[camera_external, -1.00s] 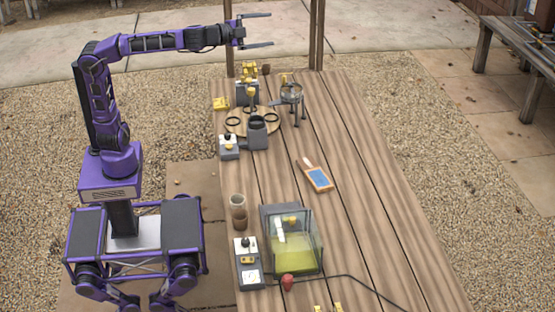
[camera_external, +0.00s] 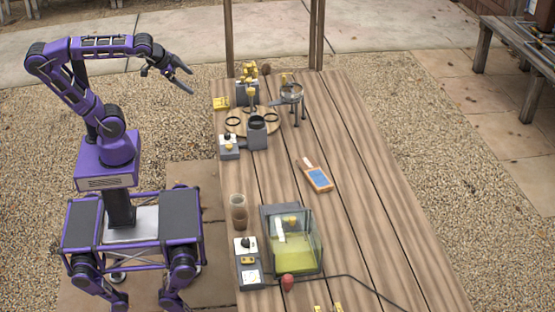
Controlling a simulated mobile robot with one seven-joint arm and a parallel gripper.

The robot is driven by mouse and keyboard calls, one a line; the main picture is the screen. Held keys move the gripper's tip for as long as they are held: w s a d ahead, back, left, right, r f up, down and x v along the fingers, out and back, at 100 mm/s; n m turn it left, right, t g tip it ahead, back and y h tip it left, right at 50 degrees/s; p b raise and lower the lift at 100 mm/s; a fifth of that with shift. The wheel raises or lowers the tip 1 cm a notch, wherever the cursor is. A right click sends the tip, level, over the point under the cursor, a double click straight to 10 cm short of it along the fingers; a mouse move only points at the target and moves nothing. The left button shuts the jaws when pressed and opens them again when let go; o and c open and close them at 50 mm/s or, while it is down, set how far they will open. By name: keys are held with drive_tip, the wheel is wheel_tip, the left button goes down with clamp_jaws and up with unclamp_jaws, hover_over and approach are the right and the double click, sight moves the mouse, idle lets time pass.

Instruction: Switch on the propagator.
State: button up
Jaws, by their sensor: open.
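The propagator (camera_external: 303,262) looks to be the clear-covered box with a yellow-green floor at the near end of the wooden table. A small control box (camera_external: 249,265) with a black knob, a yellow part and a white dial face stands at its left, by the table's left edge. I cannot tell the knob's setting. My gripper (camera_external: 188,80) is open and empty, in the air left of the table's far end, well away from the propagator and pointing down to the right.
Brown pots (camera_external: 238,211) stand behind the control box. A red bulb-like object (camera_external: 288,283) and a dark cable lie in front. An orange-framed slate (camera_external: 319,178) lies mid-table. A round board (camera_external: 267,121) with rings, a grey cup (camera_external: 257,135) and a small switch box (camera_external: 229,147) are farther back.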

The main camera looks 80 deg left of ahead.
drive_tip(key=s+d+f+n+g+h, duration=0.1)
drive_tip(key=s+f+h, duration=0.2)
drive_tip(key=s+f, duration=0.2)
drive_tip(key=shift+s+d+f+p, duration=0.2)
drive_tip(key=shift+s+f+p, duration=0.1)
drive_tip(key=shift+s+p, duration=0.15)
